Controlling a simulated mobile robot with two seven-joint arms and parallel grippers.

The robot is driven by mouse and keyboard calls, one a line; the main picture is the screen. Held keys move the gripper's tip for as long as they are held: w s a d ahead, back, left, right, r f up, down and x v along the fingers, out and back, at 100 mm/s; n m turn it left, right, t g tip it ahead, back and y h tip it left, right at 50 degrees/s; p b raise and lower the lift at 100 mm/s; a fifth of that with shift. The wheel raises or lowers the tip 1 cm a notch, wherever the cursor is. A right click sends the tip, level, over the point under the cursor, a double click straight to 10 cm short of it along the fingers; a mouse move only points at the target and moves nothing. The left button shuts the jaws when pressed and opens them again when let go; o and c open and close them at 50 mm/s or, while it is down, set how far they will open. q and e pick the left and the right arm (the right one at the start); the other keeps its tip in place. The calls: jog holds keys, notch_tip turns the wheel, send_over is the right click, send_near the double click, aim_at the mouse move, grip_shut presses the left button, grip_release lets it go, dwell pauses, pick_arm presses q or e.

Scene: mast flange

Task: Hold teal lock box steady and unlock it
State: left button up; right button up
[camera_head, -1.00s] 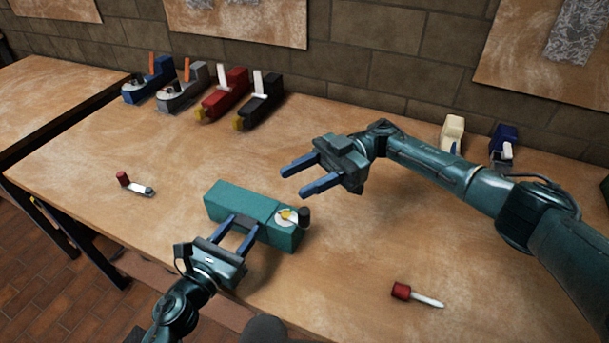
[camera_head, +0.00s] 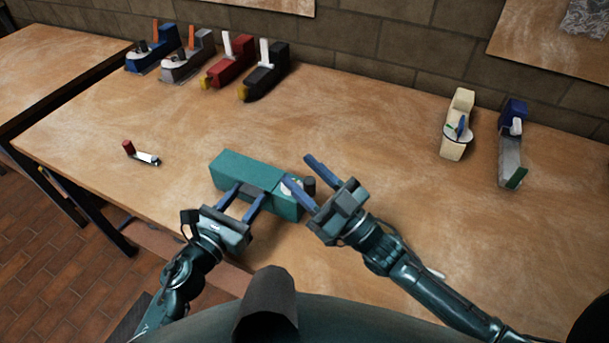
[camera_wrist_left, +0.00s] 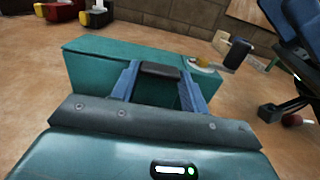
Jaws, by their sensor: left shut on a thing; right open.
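The teal lock box (camera_head: 245,172) lies on the wooden table. My left gripper (camera_head: 247,191) is shut on its near side; the left wrist view shows the fingers beside a dark piece on the box (camera_wrist_left: 160,71). At the box's right end are a white dial (camera_wrist_left: 203,66) with a yellow spot and a black knob (camera_head: 309,186), which also shows in the left wrist view (camera_wrist_left: 237,52). My right gripper (camera_head: 297,169) is open, its fingers on either side of the knob area and partly hiding the dial. I cannot tell whether they touch it.
A red-knobbed white crank (camera_head: 142,154) lies to the left. Blue, grey, red and black devices (camera_head: 262,72) stand at the back left. A cream device (camera_head: 457,125) and a navy-and-grey device (camera_head: 512,150) stand at the right. A red-headed piece (camera_wrist_left: 291,120) lies right of the box.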

aim_at(308, 178)
jog(key=s+d+f+m+h, duration=0.5)
jog(key=s+d+h, duration=0.1)
jog(key=h, duration=0.2)
jog(key=x, duration=1.2)
jog(key=shift+a+f, duration=0.1)
jog(key=shift+f, duration=0.2)
grip_shut()
jog(key=shift+w+r+n, duration=0.1)
jog(key=shift+n, duration=0.2)
jog(key=shift+w+n+g+y, duration=0.15)
jog(key=shift+n+g+y, duration=0.5)
jog(key=shift+y, duration=0.35)
grip_release()
